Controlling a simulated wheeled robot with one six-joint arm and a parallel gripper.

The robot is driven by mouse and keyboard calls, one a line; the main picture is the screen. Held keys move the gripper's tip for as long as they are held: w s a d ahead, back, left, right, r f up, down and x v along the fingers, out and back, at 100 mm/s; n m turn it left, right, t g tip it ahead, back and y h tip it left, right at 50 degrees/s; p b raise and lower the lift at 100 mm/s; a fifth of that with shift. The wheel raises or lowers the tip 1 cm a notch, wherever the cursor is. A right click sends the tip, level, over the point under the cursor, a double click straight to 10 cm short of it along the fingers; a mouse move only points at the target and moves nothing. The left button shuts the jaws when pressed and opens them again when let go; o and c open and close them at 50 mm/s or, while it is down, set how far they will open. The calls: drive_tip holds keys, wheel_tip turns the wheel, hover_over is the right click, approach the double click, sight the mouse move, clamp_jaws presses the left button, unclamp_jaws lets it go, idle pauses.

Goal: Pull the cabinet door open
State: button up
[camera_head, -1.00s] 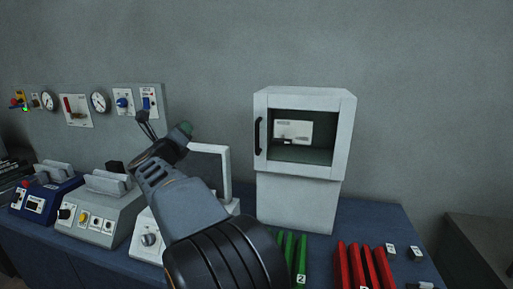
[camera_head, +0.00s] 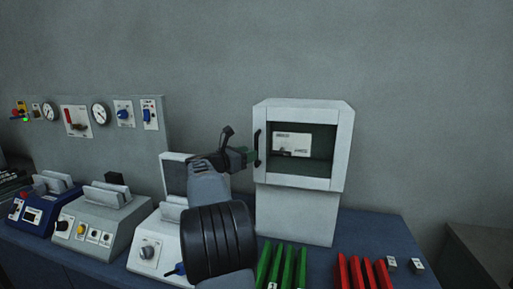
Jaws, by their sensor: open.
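The cabinet (camera_head: 300,184) is a white box on a narrower white base at the right of the bench. Its front door has a window, and a white panel (camera_head: 292,144) shows inside. The door looks closed. A black vertical handle (camera_head: 257,146) is on the door's left edge. My gripper (camera_head: 250,156) is open right beside the handle, pointing right toward it. I cannot tell whether the fingers touch the handle or are around it. The arm covers part of the device behind it.
Grey and blue control units (camera_head: 98,228) stand on the blue bench to the left. Gauges and switches (camera_head: 101,113) sit on a panel behind. Green slabs (camera_head: 288,267) and red slabs (camera_head: 369,271) stand at the front. The wall right of the cabinet is clear.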

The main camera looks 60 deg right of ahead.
sight(256, 164)
drive_tip(key=shift+p+x, duration=0.55)
drive_tip(key=shift+x, duration=1.65)
clamp_jaws()
